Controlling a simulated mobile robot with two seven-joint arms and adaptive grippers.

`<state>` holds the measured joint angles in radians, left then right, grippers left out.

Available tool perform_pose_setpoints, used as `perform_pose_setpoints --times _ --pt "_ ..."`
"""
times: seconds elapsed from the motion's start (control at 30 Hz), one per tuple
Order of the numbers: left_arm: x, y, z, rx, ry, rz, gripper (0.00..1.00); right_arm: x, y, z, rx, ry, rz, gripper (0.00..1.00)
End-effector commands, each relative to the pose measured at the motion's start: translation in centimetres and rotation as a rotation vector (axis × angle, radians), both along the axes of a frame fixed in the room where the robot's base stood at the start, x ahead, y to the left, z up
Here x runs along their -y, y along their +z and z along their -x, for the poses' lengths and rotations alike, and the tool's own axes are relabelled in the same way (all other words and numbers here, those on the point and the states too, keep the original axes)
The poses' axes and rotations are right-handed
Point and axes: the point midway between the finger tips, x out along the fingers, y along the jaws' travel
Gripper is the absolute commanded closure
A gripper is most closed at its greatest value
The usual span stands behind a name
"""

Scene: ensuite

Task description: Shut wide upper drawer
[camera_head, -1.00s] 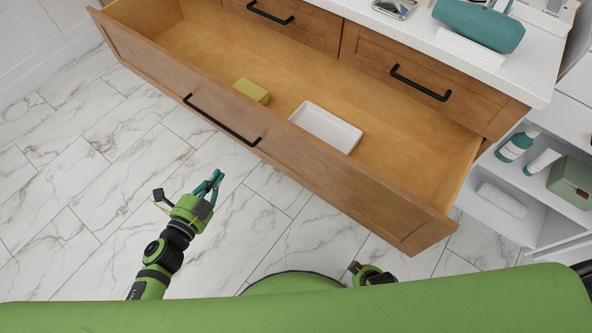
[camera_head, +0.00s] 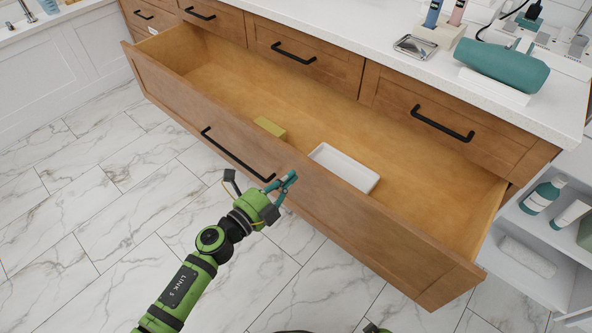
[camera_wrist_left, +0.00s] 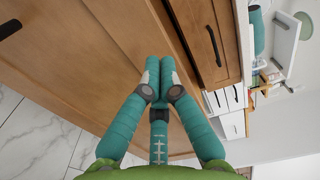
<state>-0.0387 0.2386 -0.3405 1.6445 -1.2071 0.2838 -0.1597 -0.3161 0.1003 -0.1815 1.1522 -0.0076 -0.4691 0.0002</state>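The wide wooden drawer (camera_head: 330,215) stands pulled far out of the cabinet, with a black bar handle (camera_head: 238,154) on its front. A yellow-green block (camera_head: 269,127) and a white tray (camera_head: 345,167) lie inside it. My left gripper (camera_head: 284,185) is at the drawer front, just right of the handle. In the left wrist view its teal fingers (camera_wrist_left: 160,70) are together with nothing between them, close to the wooden front (camera_wrist_left: 75,60). I cannot tell whether they touch it. Only a sliver of my right arm shows at the bottom edge; its fingers are not visible.
Smaller closed drawers (camera_head: 295,55) line the cabinet above and behind the open one. The white counter (camera_head: 440,68) holds a metal dish (camera_head: 415,47) and a teal cylindrical object (camera_head: 502,66). A white shelf unit (camera_head: 545,235) stands at right. The marble floor (camera_head: 110,215) is clear.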

Motion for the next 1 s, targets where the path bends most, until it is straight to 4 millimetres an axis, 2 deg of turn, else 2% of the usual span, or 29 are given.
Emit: perform_pose_setpoints --times 0.1,0.23,0.77,1.0 --pt "1.0 0.0 -1.5 0.0 0.001 0.002 1.0 0.0 -0.1 0.0 -0.003 0.0 0.001 1.0" --pt "1.7 0.0 -2.3 0.0 0.0 0.0 1.0 0.0 0.0 -0.1 -0.006 0.0 0.001 1.0" --pt "2.0 -0.1 -2.7 -0.001 0.0 0.0 1.0 -0.1 -0.1 0.6 -0.015 -0.001 0.0 1.0" --pt "3.0 0.0 -4.1 0.0 0.0 0.003 1.0 -0.1 -0.2 0.6 -0.025 -0.002 0.003 1.0"
